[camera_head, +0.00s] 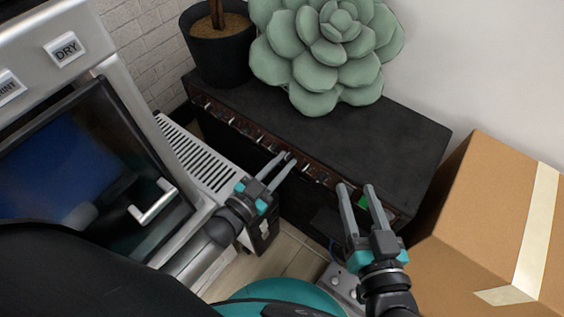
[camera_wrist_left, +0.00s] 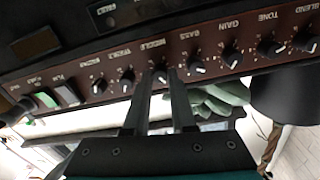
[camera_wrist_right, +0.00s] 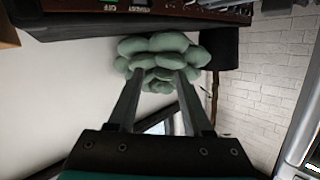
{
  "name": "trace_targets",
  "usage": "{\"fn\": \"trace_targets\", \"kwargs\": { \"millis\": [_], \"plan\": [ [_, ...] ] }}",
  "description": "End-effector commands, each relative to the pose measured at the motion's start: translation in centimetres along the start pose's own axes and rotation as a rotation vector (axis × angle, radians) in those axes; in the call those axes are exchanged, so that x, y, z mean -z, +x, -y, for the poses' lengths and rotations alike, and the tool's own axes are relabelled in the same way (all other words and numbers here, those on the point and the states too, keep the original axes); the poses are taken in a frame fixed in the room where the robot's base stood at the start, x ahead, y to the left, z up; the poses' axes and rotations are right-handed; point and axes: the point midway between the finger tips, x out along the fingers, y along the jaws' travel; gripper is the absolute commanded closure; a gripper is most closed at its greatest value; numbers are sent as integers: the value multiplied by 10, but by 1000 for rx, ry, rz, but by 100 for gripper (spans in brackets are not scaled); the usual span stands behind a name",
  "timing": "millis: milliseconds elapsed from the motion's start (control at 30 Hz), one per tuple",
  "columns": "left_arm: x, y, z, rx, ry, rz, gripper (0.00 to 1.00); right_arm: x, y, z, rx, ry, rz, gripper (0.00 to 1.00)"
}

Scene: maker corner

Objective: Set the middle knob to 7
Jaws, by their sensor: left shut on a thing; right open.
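The black amplifier (camera_head: 400,150) has a brown control panel along its front edge with a row of dark knobs. In the left wrist view the panel (camera_wrist_left: 213,45) appears tilted, with labels such as TONE, GAIN, BASS and MIDDLE. The middle knob (camera_wrist_left: 160,71) sits between the tips of my left gripper (camera_wrist_left: 161,78), which is shut on it. The fingers partly hide the knob and its scale, so I cannot read its setting. In the head view my left gripper (camera_head: 282,158) reaches the panel. My right gripper (camera_head: 357,189) is open and empty near the panel's right end, by a green switch (camera_head: 362,202).
A large green succulent (camera_head: 328,50) and a dark plant pot (camera_head: 218,55) stand at the amplifier's back and left. A cardboard box (camera_head: 500,200) is at the right. A metal machine (camera_head: 130,75) with a door handle (camera_head: 153,203) stands on the left.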

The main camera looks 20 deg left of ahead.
Motion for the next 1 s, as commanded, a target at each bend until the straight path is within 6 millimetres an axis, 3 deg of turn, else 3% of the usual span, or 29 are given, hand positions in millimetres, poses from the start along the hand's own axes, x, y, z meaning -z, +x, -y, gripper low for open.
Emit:
{"fn": "trace_targets", "kwargs": {
  "millis": [267, 1000],
  "plan": [
    [0, 0, 0, 0, 132, 6, 100, 0, 2, -8, -20, -23, 88, 50],
    [-1, -1, -1, -4, 819, 28, 100, -14, -6, -33, -85, -62, 353, 50]
  ]
}}
